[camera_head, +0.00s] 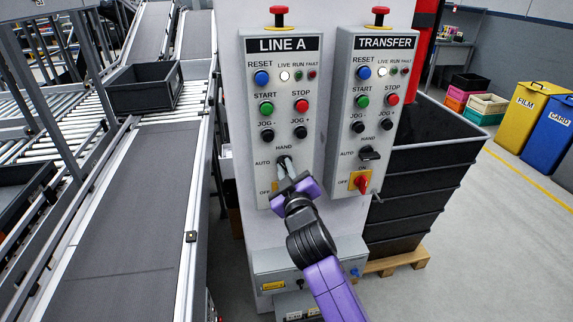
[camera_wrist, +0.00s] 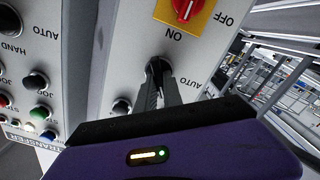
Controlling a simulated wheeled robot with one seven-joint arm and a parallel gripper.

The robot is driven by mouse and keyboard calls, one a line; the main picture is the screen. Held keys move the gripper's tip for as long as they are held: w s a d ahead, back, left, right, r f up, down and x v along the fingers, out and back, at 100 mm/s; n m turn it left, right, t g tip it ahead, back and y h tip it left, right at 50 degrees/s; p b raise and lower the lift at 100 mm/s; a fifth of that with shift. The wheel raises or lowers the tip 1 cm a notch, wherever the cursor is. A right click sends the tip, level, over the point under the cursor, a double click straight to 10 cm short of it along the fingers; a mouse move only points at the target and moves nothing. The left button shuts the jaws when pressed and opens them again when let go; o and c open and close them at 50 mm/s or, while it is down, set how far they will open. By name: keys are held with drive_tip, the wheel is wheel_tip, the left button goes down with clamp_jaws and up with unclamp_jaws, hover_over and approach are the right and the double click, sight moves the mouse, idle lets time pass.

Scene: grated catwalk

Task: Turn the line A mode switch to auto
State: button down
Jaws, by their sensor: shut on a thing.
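The LINE A panel (camera_head: 258,130) is the left of two grey control boxes. Its black mode switch (camera_head: 281,160) sits low on the panel, with HAND printed above it and AUTO to its left. My gripper (camera_head: 286,170) reaches up to this switch, its fingers shut on the knob. In the wrist view, which is turned upside down, the dark fingers (camera_wrist: 159,80) close around the black switch (camera_wrist: 153,65), and AUTO is printed to its right. The fingers cover much of the knob, so I cannot tell which label it points at.
The TRANSFER panel (camera_head: 368,120) stands close on the right with its own black mode switch (camera_head: 370,153) and red rotary switch (camera_head: 361,182). LINE A's red rotary switch (camera_wrist: 184,8) is near my fingers. A conveyor (camera_head: 130,200) runs left; stacked black crates (camera_head: 415,190) stand right.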

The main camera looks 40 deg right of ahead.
drive_tip(key=n+p, duration=0.3)
drive_tip(key=n, duration=0.3)
drive_tip(key=shift+w+a+r, duration=0.1)
drive_tip(key=shift+a, duration=0.05)
drive_tip(key=n, duration=0.1)
drive_tip(key=n+p, duration=0.1)
drive_tip(key=n, duration=0.1)
drive_tip(key=n+p, duration=0.1)
drive_tip(key=n, duration=0.1)
drive_tip(key=shift+f, duration=0.25)
drive_tip(key=shift+p, duration=0.3)
drive_tip(key=c, duration=1.5)
unclamp_jaws()
drive_tip(key=shift+f, duration=0.1)
drive_tip(key=shift+b+v, duration=1.05)
drive_tip(key=shift+v, duration=2.85)
